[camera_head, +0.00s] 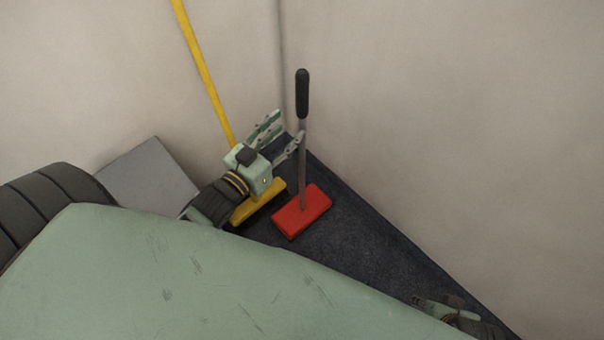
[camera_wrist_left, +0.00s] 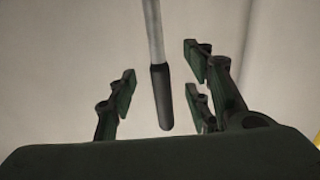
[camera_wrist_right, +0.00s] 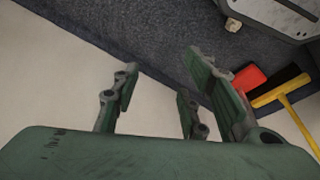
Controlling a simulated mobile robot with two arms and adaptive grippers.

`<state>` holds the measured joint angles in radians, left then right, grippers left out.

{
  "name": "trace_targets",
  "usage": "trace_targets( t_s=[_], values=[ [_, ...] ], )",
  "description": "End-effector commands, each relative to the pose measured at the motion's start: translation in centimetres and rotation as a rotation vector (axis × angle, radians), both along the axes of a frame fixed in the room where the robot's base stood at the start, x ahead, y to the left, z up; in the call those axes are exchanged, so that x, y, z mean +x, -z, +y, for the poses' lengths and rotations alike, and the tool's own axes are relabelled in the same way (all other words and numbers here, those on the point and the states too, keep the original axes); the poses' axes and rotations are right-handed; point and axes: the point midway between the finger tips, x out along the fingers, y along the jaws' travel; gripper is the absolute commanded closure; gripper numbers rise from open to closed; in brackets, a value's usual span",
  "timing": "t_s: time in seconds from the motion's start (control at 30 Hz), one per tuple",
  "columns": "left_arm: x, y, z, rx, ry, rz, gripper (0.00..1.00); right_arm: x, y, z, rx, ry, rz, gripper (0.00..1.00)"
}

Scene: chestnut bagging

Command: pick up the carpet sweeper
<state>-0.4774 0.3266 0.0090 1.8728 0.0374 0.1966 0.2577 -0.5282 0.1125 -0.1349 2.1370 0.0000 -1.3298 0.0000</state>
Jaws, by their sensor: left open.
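The carpet sweeper stands upright in the corner, with a red head (camera_head: 302,211), a thin grey pole (camera_head: 303,150) and a black grip (camera_head: 302,94). My left gripper (camera_head: 289,125) is open just left of the pole, below the black grip. In the left wrist view the black grip (camera_wrist_left: 161,95) appears upside down between the spread fingers (camera_wrist_left: 160,80); contact cannot be told. My right gripper (camera_head: 445,304) is low at the right by the wall. In the right wrist view its fingers (camera_wrist_right: 160,82) are apart and empty, with the red head (camera_wrist_right: 248,78) beyond.
A yellow broom (camera_head: 205,75) leans in the corner behind my left gripper, its head beside the red one. A grey box-like surface (camera_head: 150,180) is at the left. Pale walls (camera_head: 450,100) close in behind and right. Dark carpet (camera_head: 330,255) is clear in front.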

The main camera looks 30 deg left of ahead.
Motion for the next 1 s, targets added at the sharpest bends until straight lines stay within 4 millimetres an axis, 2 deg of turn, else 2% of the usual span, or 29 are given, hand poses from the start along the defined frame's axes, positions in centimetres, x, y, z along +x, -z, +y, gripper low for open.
trace_targets(
  t_s=[0.23, 0.53, 0.83, 1.0],
  values=[
    [2.7, 0.2, -0.5, 0.001, 0.0, -0.001, 0.54, -0.1, -1.6, -0.1, 0.0, 0.001, -0.011, 0.6],
    [6.5, 0.5, -1.1, 0.001, 0.001, 0.001, 0.54, -0.6, -4.9, -0.2, 0.001, 0.003, -0.027, 0.6],
    [6.9, 0.4, -1.2, 0.001, 0.0, 0.003, 0.54, -0.7, -5.3, -0.2, 0.001, 0.004, -0.028, 0.6],
    [6.9, 0.4, -1.2, 0.001, 0.0, 0.003, 0.68, -0.7, -5.3, -0.2, 0.001, 0.004, -0.028, 0.6]
  ],
)
